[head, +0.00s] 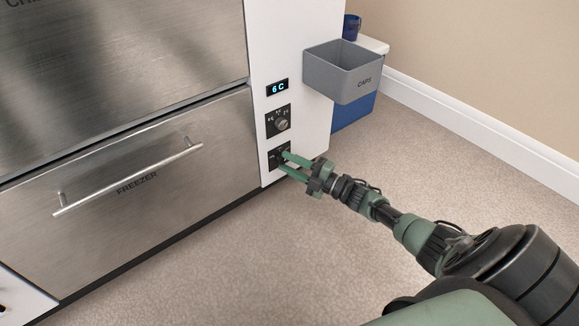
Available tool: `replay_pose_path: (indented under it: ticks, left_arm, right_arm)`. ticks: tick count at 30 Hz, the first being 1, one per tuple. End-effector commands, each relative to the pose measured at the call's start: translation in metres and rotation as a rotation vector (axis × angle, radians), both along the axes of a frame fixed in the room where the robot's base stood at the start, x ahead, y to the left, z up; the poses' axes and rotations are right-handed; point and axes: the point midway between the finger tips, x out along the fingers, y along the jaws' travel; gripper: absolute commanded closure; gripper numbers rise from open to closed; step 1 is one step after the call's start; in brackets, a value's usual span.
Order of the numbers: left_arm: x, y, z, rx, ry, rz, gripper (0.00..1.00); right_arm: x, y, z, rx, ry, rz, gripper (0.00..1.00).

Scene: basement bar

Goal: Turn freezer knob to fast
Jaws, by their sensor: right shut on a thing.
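The freezer drawer (150,195) is a steel front marked FREEZER, with a bar handle, at the left in the head view. On the white side panel (262,60) to its right are two black dial plates, one above the other. The upper knob (282,123) is clear of my gripper. My right gripper (282,161) reaches in from the lower right and is shut on the lower knob, level with the freezer drawer. Its green fingers hide that knob and most of its markings, so its setting cannot be read. My left gripper is not in view.
A display (278,88) reads 6 C above the knobs. A grey CAPS bin (345,72) juts from the panel's right side, above my right gripper. A blue bin (354,113) and a blue cup (351,27) are behind it. The carpet in front is clear.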

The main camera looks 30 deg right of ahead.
Motion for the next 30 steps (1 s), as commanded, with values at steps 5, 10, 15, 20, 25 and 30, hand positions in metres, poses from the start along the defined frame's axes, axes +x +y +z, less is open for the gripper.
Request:
replay_pose_path:
  ticks: [5, 10, 15, 20, 25, 30]
  left_arm:
    - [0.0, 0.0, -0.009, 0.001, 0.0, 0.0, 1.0]
    - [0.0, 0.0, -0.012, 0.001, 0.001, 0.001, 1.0]
    - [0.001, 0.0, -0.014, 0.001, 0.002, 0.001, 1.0]
    - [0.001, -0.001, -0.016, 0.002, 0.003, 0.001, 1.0]
    - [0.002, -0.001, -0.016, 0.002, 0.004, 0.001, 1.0]
    - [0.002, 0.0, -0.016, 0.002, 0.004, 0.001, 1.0]
  right_arm:
    - [0.0, -0.001, -0.004, 0.156, 0.015, -0.004, 1.0]
    - [0.0, -0.001, -0.004, 0.28, 0.024, -0.004, 1.0]
    - [0.0, 0.0, -0.004, 0.372, 0.032, -0.004, 1.0]
    - [0.0, 0.0, -0.003, 0.424, 0.036, -0.004, 1.0]
    - [0.0, 0.0, -0.003, 0.452, 0.038, -0.005, 1.0]
    - [0.0, 0.0, -0.003, 0.459, 0.039, -0.005, 1.0]
